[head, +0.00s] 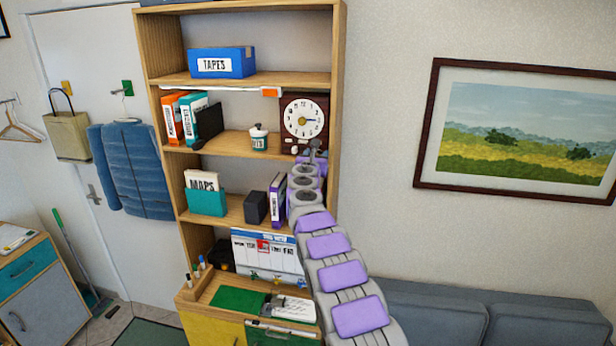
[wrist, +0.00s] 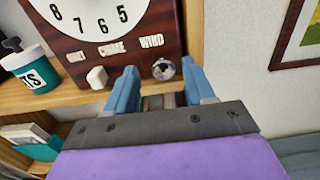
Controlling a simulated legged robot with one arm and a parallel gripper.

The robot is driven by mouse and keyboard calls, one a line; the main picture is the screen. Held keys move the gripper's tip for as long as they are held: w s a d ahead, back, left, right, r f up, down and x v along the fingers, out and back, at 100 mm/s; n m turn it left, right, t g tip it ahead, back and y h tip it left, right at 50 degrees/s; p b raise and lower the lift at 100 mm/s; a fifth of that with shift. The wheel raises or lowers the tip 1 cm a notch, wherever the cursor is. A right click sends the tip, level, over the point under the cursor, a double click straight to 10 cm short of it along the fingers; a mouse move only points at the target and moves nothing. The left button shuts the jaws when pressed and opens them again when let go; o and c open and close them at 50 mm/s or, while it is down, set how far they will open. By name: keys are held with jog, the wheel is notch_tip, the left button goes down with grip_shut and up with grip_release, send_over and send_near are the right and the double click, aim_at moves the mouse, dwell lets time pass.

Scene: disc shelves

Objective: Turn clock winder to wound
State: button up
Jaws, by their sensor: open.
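The dark wooden clock (head: 304,122) with a white face stands on a shelf of the bookcase. In the wrist view, its lower front (wrist: 115,57) carries small labels, one reading CHIME and a right one that looks like WIND. A round silver knob (wrist: 163,69), seemingly the winder, sits below the right label. A pale blocky knob (wrist: 97,77) sits farther left. My gripper (wrist: 160,75) is open, its blue fingers appearing on either side of the silver knob. Contact cannot be told. In the head view my gripper (head: 312,148) is small, just below the clock's right part.
A white-and-teal cup (head: 258,138) stands left of the clock, and the bookcase side panel (head: 337,60) is close on the right. Binders (head: 188,120) stand farther left on that shelf. A purple binder (head: 277,198) is on the shelf below. A framed picture (head: 520,130) hangs right.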

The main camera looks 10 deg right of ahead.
aim_at(318, 153)
jog(key=shift+s+a+f+b, duration=0.1)
jog(key=shift+s+a+b, duration=0.05)
jog(key=shift+s+b, duration=0.6)
jog(key=shift+s+f+b, duration=0.15)
jog(key=shift+s+b, duration=0.15)
jog(key=shift+b, duration=0.15)
jog(key=shift+s+a+r+b, duration=0.2)
jog(key=shift+s+a+b, duration=0.2)
jog(key=shift+s, duration=0.2)
jog(key=b+v, duration=0.4)
jog(key=v, duration=0.9)
jog(key=shift+b, duration=0.3)
jog(key=shift+a, duration=0.15)
